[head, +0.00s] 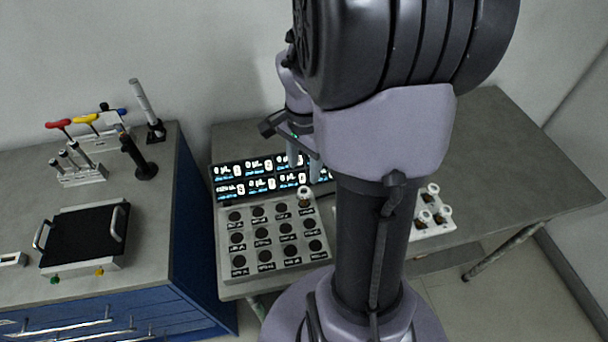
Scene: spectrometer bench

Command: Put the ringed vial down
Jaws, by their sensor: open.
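A vial with a white ring-shaped top (304,191) stands in the back right place of the grey block with labelled round holes (226,270). It looks upright; its lower part is hidden in the block. My gripper (304,170) is open, with its two pale fingers just above and behind the vial's top. The fingers look apart from the vial, though the exact gap is hard to judge from this view. Several other vials with white ring tops (431,189) stand in a white holder (438,229) on the right, partly hidden by my arm.
Lit display panels (245,179) stand right behind the block. The other holes in the block look empty. A left bench carries a black-topped tray with handles (82,240), a tool rack (82,175) and stands. The grey bench (500,170) is clear at right.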

